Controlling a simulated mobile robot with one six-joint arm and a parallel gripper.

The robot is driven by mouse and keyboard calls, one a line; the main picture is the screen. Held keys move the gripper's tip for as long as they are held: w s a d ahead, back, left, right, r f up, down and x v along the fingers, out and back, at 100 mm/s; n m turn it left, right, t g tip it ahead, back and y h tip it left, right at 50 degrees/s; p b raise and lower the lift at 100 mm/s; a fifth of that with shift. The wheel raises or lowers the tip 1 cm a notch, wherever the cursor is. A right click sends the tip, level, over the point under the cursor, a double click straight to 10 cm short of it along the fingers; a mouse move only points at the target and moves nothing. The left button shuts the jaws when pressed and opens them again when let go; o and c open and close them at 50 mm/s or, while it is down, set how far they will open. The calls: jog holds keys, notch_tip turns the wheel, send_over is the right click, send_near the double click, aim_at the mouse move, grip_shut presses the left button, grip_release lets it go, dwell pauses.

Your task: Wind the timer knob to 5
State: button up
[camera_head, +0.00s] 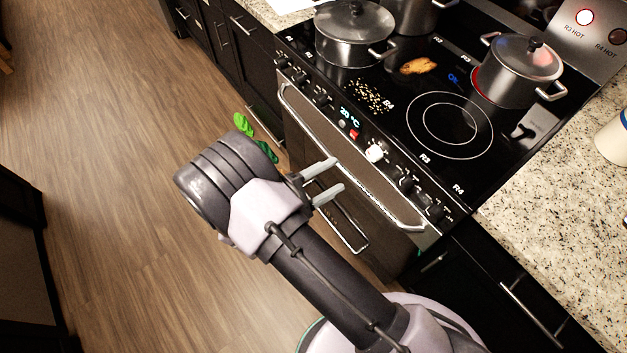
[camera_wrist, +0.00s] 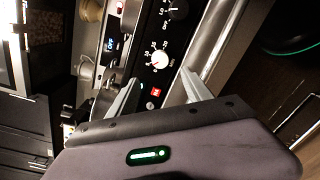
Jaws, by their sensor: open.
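The white timer knob (camera_head: 375,152) sits on the oven's front control panel, right of a small red switch (camera_head: 354,134). In the wrist view the knob (camera_wrist: 159,59) is ringed by small white numbers, with "MIN" printed beside it; its exact setting is too small to read surely. My gripper (camera_head: 338,175) is open and empty in front of the oven door's handle, short of the panel. In the wrist view its two fingers (camera_wrist: 161,85) are spread, with the knob beyond the gap between them and the red switch (camera_wrist: 155,91) in that gap. Nothing touches the knob.
Black knobs (camera_head: 406,183) flank the timer knob. The oven handle (camera_head: 350,160) juts out below the panel. Pots (camera_head: 354,32) and a lidded pot by a red-glowing ring (camera_head: 517,70) stand on the cooktop. The floor at left is clear.

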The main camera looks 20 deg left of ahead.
jog(key=v, duration=0.6)
jog(key=shift+p, duration=0.35)
jog(key=s+d+r+m+g+y, duration=0.2)
jog(key=d+r+m+g+y, duration=0.1)
jog(key=d+r+m+g, duration=1.2)
jog(key=s+d+r+m+t+y, duration=0.3)
jog(key=s+r+y, duration=0.1)
jog(key=r+y, duration=0.1)
jog(key=s+d+r+m+t+y, duration=0.3)
jog(key=s+r+t+y, duration=0.1)
jog(key=r, duration=0.3)
jog(key=shift+d+r+t+y, duration=0.3)
jog(key=shift+d+r+y, duration=0.1)
jog(key=shift+y, duration=0.3)
